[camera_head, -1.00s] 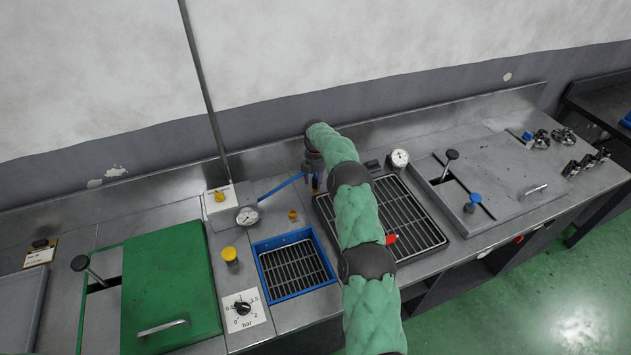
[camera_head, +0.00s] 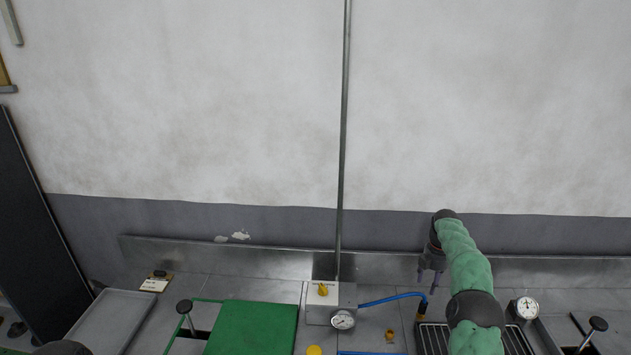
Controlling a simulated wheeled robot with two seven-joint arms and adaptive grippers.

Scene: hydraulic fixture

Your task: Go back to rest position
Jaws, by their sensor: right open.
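My right arm, in a green sleeve, comes up from the bottom right of the head view. Its gripper (camera_head: 428,280) points down over the back of the bench, above the right-hand grate (camera_head: 433,340) area and close to the end of the blue hose (camera_head: 392,299). It is open, with no object visible between its fingers. My left gripper is not in view; a dark rounded shape at the bottom left edge may be part of my left arm.
A thin vertical pole (camera_head: 343,140) rises before the wall. The space above the bench is mostly clear.

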